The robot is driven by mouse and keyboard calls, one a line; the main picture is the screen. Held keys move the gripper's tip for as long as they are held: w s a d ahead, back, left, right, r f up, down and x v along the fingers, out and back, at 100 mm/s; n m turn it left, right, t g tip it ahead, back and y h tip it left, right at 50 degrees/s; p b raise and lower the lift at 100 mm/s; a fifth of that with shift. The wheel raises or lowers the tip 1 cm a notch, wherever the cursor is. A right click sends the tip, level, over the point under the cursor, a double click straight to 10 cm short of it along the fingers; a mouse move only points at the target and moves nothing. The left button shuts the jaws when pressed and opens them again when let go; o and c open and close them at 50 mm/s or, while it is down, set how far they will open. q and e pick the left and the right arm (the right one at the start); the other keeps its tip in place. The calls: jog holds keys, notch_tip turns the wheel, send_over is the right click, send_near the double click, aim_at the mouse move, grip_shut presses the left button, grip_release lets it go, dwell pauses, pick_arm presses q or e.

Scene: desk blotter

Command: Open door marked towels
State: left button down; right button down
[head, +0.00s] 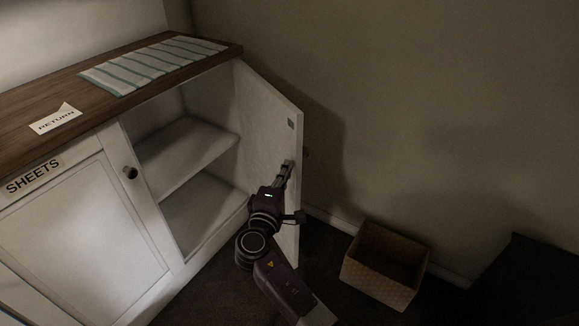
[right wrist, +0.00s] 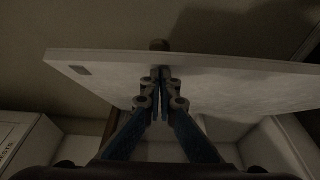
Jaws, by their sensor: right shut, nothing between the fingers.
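A white cabinet door (head: 268,125) stands wide open at the right end of the cabinet, its inner face towards the shelves. No towels label shows on the side I see. My right gripper (head: 287,168) is shut and empty, its fingertips at the door's inner face near the free edge; I cannot tell if they touch. In the right wrist view the closed fingers (right wrist: 160,73) meet the pale door panel (right wrist: 235,80), with the round knob (right wrist: 159,45) just beyond its edge. My left gripper is out of view.
The opened compartment has an empty shelf (head: 187,143). A closed door marked SHEETS (head: 80,235) with a dark knob is to the left. A striped cloth (head: 150,65) and a RETURN card (head: 55,119) lie on the wooden top. A woven basket (head: 380,283) stands by the wall.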

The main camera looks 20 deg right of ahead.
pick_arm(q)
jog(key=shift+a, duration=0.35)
